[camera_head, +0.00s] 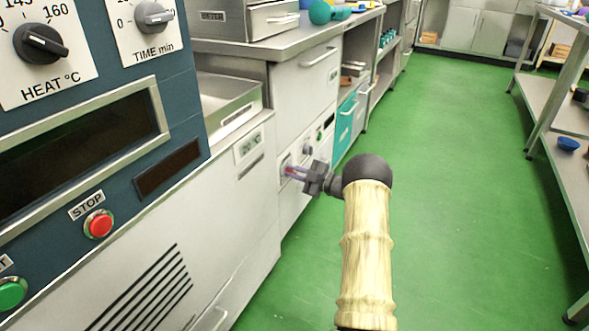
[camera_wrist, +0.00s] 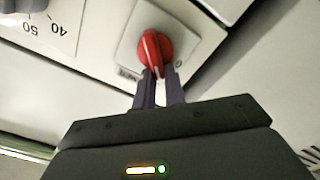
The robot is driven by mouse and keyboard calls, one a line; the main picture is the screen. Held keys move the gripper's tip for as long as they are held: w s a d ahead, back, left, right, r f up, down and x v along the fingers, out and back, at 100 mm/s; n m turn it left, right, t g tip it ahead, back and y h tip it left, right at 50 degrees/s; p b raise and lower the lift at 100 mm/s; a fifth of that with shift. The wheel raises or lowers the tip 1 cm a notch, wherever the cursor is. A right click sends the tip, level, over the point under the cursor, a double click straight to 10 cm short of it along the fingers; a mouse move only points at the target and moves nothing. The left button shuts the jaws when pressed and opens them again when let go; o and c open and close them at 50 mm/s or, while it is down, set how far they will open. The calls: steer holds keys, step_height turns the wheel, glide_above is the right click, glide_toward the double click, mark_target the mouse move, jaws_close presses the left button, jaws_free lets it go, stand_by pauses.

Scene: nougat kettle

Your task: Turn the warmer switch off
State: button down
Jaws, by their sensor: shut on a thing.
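The warmer switch is a red rotary knob (camera_wrist: 154,48) on a pale square plate, seen in the wrist view. A pale line runs along its ridge. A small dark label (camera_wrist: 128,74) and a "0"-like mark (camera_wrist: 206,63) show beside it. My gripper (camera_wrist: 160,75) has its two dark fingers closed on the near end of the knob. In the head view my gripper (camera_head: 290,171) reaches the white front panel (camera_head: 286,198) below the counter, and the fingers mostly hide the knob there.
A dial with numbers (camera_wrist: 38,15) is at the wrist view's upper left. The kettle's control panel with a red stop button (camera_head: 99,224) and a green button (camera_head: 9,292) stands at the left. Green floor (camera_head: 440,200) is clear to the right, up to a metal table (camera_head: 545,140).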

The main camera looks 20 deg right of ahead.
steer(key=shift+s+a+f+n+b, duration=0.1)
steer(key=shift+f+n+b, duration=0.2)
steer(key=shift+n, duration=1.25)
steer(key=shift+s+a+f+n+b, duration=0.1)
steer(key=shift+f+n, duration=0.3)
steer(key=shift+n, duration=1.1)
steer(key=shift+s+f+n+b, duration=0.1)
steer(key=shift+f+n+b, duration=0.2)
steer(key=shift+n, duration=1.25)
steer(key=c, duration=1.5)
jaws_free()
steer(key=shift+o, duration=0.2)
steer(key=p+v, duration=0.7)
steer(key=v, duration=1)
steer(key=shift+s, duration=0.2)
